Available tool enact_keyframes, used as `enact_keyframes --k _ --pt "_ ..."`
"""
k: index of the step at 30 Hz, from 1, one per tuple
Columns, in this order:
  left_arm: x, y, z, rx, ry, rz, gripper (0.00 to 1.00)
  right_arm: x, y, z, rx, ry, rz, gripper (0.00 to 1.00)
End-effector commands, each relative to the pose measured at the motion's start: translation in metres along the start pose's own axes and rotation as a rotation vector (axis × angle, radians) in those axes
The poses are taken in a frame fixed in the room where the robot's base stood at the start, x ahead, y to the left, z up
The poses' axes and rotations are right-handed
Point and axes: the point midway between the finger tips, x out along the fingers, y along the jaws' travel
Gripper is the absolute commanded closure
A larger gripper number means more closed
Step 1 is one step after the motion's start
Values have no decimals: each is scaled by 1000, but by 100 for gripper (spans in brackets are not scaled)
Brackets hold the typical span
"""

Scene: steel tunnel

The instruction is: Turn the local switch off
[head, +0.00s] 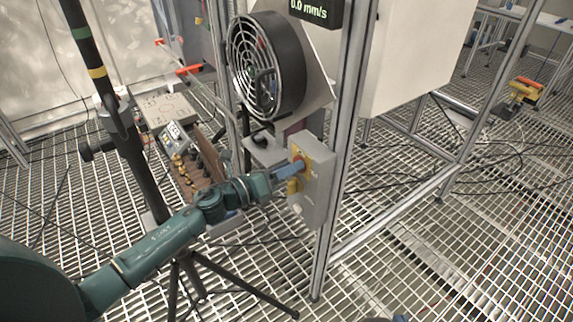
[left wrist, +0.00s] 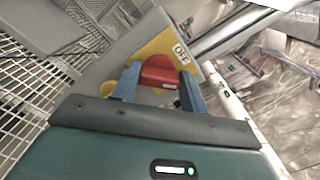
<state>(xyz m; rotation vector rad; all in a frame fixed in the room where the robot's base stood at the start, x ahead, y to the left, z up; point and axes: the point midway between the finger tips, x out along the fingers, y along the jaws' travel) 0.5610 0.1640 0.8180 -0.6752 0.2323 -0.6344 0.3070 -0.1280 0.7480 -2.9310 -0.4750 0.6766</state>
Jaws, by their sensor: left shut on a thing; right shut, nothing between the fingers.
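The local switch is a grey box (head: 318,186) with a yellow plate and a red knob (head: 298,158), fixed to the metal frame post. In the left wrist view the red knob (left wrist: 160,72) sits on the yellow plate (left wrist: 168,42) below a white OFF label (left wrist: 181,53). My left gripper (head: 290,170) reaches in from the left. Its blue fingers are shut on the red knob, one on each side. The knob's exact pointing is hard to tell. A small blue and dark tip at the bottom edge looks like my right gripper (head: 400,318), shut and away from the switch.
A caged round fan (head: 265,65) is above the switch. A metal post (head: 338,150) stands right beside the box. A black tripod (head: 190,265) and a panel with several knobs (head: 190,165) are to the left. Grating floor lies open at the lower right.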

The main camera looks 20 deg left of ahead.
Motion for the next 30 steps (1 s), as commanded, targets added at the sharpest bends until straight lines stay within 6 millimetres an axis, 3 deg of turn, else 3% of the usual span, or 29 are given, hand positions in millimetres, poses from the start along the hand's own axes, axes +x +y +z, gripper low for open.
enact_keyframes --k 18,30 --pt "0 1 1 -575 1 1 79 4 -3 -8 -7 -55 -5 100" --pt "0 3 0 -819 0 1 79 0 -4 -13 -30 -65 1 100"
